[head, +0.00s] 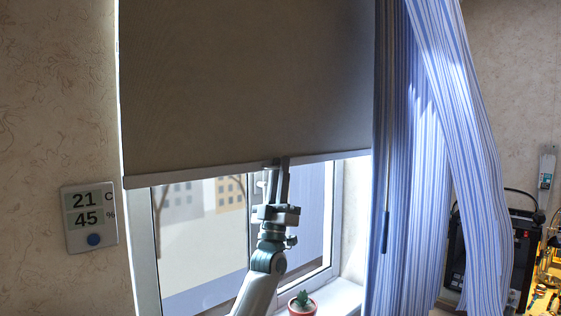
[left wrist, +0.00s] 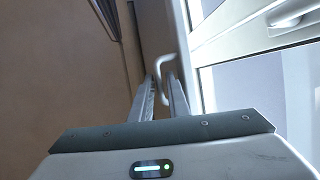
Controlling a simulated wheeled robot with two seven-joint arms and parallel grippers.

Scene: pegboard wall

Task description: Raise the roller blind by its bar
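The roller blind (head: 245,80) is a dark brown sheet that covers the upper window. Its pale bar (head: 200,174) runs along the lower edge and slants slightly up to the right. My left gripper (head: 278,163) reaches up from below to the bar, right of its middle. In the left wrist view the fingers (left wrist: 162,84) are close together around a small white bent grip (left wrist: 164,66) at the bar, and they look shut on it. The brown blind (left wrist: 60,70) fills the left of that view. My right gripper is not in view.
Striped blue curtains (head: 410,180) hang at the right of the window. A small potted plant (head: 302,303) stands on the sill below. A wall display (head: 89,218) reads 21 and 45. Dark equipment (head: 524,250) stands at the far right.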

